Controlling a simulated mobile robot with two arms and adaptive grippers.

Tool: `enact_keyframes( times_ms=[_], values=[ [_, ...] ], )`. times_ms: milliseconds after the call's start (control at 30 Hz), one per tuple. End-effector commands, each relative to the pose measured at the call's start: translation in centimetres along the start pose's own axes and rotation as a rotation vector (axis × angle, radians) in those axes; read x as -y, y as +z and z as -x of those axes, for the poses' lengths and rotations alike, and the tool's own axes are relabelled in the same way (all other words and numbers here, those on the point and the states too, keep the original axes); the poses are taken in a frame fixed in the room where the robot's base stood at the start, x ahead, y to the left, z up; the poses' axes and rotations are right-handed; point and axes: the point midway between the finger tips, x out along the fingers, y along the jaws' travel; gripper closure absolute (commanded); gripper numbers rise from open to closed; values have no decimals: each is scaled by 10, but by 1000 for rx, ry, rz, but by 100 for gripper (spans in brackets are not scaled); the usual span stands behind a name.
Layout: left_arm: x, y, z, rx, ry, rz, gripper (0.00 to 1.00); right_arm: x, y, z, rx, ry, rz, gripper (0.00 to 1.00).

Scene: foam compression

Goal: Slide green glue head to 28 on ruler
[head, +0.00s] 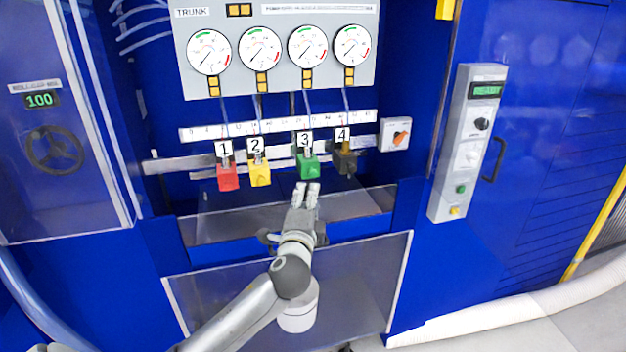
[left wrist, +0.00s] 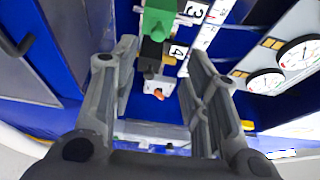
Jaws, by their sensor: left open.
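The green glue head (head: 308,167) hangs under the label 3 on the rail, below the white ruler (head: 280,125). My left gripper (head: 306,190) is just below and in front of it, pointing up at it, apart from it as far as I can tell. In the left wrist view the green head (left wrist: 158,20) is at the top centre, beyond the two spread fingers of my left gripper (left wrist: 160,75). Nothing is between the fingertips. The ruler's numbers are too small to read. My right gripper is not in view.
The red head (head: 228,177) and yellow head (head: 260,173) are left of the green one, and a black head (head: 345,160) is right of it. Gauges (head: 280,50) are above. A control box (head: 467,145) is at the right. A clear panel (head: 290,285) is below.

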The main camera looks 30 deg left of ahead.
Motion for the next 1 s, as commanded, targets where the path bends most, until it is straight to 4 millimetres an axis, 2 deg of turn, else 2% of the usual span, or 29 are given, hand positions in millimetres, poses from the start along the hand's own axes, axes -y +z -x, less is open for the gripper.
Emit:
enact_keyframes(
  times_ms=[600,800,1000],
  values=[
    [0,0,-91,2,2,0,58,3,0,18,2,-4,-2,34],
    [-1,0,-103,0,3,0,58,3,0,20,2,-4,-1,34],
    [-1,0,-105,-1,3,0,58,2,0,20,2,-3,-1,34]
  ],
)
